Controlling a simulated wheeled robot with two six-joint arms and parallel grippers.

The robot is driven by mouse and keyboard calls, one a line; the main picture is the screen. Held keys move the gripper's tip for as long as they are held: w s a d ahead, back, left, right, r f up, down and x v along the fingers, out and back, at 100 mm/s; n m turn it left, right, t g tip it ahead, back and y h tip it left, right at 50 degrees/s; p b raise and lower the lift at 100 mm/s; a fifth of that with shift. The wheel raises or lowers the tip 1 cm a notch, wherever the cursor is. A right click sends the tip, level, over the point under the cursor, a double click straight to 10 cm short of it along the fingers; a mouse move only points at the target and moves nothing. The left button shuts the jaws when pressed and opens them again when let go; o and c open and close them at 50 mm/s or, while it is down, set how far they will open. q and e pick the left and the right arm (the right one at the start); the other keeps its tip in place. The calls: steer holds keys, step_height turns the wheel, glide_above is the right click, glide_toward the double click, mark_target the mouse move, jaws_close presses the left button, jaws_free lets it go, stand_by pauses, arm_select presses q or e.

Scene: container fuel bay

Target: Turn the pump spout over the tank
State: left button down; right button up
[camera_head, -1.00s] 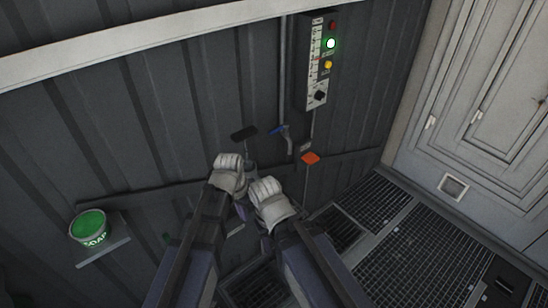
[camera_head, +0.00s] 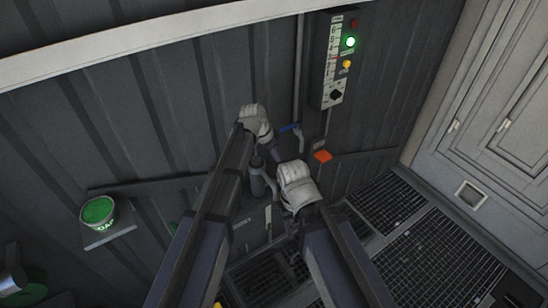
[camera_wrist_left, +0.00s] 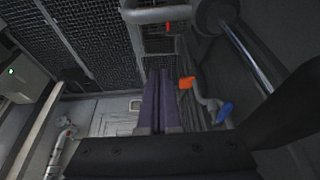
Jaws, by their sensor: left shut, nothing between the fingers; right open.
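My left gripper (camera_head: 273,151) is the higher one, by the wall; its purple fingers show shut and empty in the left wrist view (camera_wrist_left: 160,90). A bent grey pipe with a blue end (camera_head: 289,127) is just right of it, apart from the fingers; the bend (camera_wrist_left: 206,101) also shows in the left wrist view. An orange piece (camera_head: 322,156) is at its other side. A dark upright cylinder (camera_head: 257,182), perhaps the pump body, stands below my left gripper. My right gripper (camera_head: 291,212) is lower, beside the cylinder, open, mostly hidden by its wrist. I cannot make out the tank with certainty.
A control box (camera_head: 336,60) with a lit green lamp is on the ribbed wall above. A green soap tub (camera_head: 98,211) sits on a small shelf at left. Floor grating (camera_head: 430,250) lies clear at right, before a pale cabinet (camera_head: 500,130).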

arm_select(q)
step_height(320, 180, down, 8)
steer(key=a+b, duration=0.1)
steer(key=b, duration=0.6)
steer(key=shift+s, duration=0.35)
